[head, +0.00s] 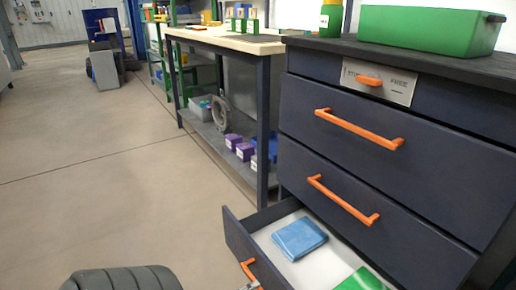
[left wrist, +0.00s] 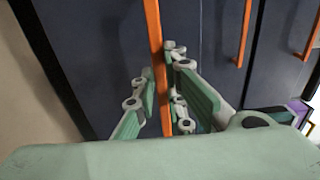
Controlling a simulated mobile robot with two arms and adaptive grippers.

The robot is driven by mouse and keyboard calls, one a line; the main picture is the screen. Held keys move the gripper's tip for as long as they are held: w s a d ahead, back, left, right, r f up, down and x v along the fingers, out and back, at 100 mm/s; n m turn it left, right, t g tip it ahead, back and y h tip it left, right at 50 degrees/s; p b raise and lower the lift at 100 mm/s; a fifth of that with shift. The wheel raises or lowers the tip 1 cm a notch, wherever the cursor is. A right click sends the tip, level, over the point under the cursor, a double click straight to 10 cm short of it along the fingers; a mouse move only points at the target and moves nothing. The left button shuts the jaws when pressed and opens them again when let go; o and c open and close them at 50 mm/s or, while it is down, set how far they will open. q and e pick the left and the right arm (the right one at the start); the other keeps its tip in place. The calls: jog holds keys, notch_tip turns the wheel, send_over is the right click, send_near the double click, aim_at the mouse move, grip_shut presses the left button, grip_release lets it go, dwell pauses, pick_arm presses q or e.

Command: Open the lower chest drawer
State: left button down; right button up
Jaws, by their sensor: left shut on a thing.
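The dark blue chest has several drawers with orange handles. Its lower drawer (head: 238,238) is pulled out at the bottom of the head view, showing a pale inside. The drawer's orange handle (head: 249,272) is at the bottom edge of the head view and also runs between my fingers in the left wrist view (left wrist: 154,35). My left gripper (left wrist: 162,92) is shut on this handle. In the head view only a sliver of it shows at the bottom edge. My right gripper is in neither view.
A folded blue cloth (head: 299,239) and a green item (head: 361,280) lie in the open drawer. The drawers above (head: 345,190) are shut. A green bin (head: 425,28) stands on the chest.

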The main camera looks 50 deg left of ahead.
pick_arm(q)
jog(key=c, duration=1.8)
grip_release()
jog(key=s+a, duration=0.1)
jog(key=s, duration=1.1)
